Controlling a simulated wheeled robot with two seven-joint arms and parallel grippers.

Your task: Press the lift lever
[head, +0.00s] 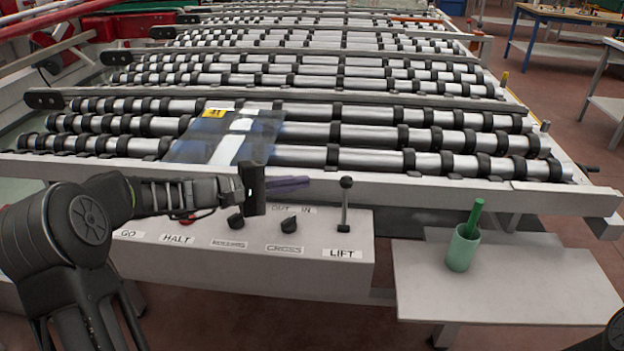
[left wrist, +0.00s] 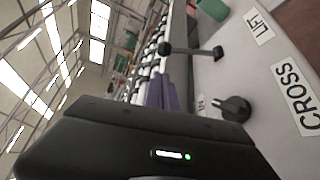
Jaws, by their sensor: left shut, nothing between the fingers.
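The lift lever (head: 345,203) is a thin upright rod with a dark ball knob, standing on the grey control panel (head: 335,270) above the LIFT label. In the left wrist view the lever (left wrist: 193,51) shows ahead of the gripper, past a black knob. My left gripper (head: 288,183) has purplish fingers, is shut and empty, and points right toward the lever. Its tips are left of the lever, with a visible gap. In the left wrist view the fingers (left wrist: 161,95) show beyond the dark wrist body. My right gripper is not in view.
The panel also carries two black knobs (head: 290,224), labelled CROSS and one partly unreadable, and GO and HALT labels. A roller conveyor (head: 370,135) with a glass sheet (head: 205,140) lies behind. A side shelf (head: 500,290) at right holds a green cup (head: 462,248).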

